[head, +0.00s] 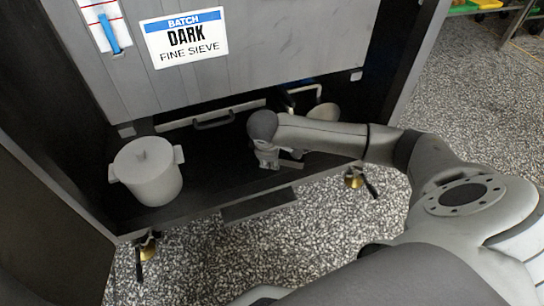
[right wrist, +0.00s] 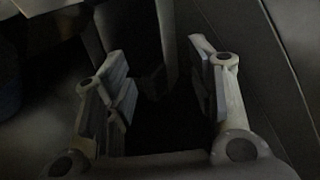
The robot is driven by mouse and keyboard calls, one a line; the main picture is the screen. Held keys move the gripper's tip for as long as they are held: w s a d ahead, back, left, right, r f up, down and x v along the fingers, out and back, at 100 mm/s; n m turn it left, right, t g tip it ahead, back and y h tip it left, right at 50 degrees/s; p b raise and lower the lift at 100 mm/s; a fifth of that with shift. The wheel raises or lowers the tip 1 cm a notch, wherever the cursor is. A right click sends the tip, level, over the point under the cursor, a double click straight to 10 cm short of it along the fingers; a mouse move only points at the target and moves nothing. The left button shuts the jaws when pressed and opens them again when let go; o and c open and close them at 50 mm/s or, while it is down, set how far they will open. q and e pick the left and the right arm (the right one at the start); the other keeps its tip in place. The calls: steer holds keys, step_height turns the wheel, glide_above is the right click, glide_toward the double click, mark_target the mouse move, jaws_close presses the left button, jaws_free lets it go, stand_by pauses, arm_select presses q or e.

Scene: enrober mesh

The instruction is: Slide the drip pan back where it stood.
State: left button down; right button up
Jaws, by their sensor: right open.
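What looks like the drip pan (head: 178,124) shows as a low, pale front edge with a grey bar handle (head: 213,122), under the big grey panel in the head view. Most of it is hidden in shadow beneath the panel. My right gripper (head: 268,163) reaches in from the right over the dark shelf, to the right of the handle and nearer the front. Its fingers stand apart in the right wrist view (right wrist: 165,95), with nothing gripped between them. A grey bar (right wrist: 167,40) lies beyond the fingertips; I cannot tell what it belongs to. My left gripper is not in view.
A pale lidded pot (head: 149,172) stands at the left of the dark shelf. A rounded pale object (head: 324,113) and a bright bent handle (head: 303,91) are behind my right forearm. The shelf between pot and gripper (head: 215,165) is clear.

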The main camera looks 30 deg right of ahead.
steer(key=shift+w+d+f, duration=0.1)
steer(key=shift+f, duration=0.15)
jaws_close()
stand_by(0.3)
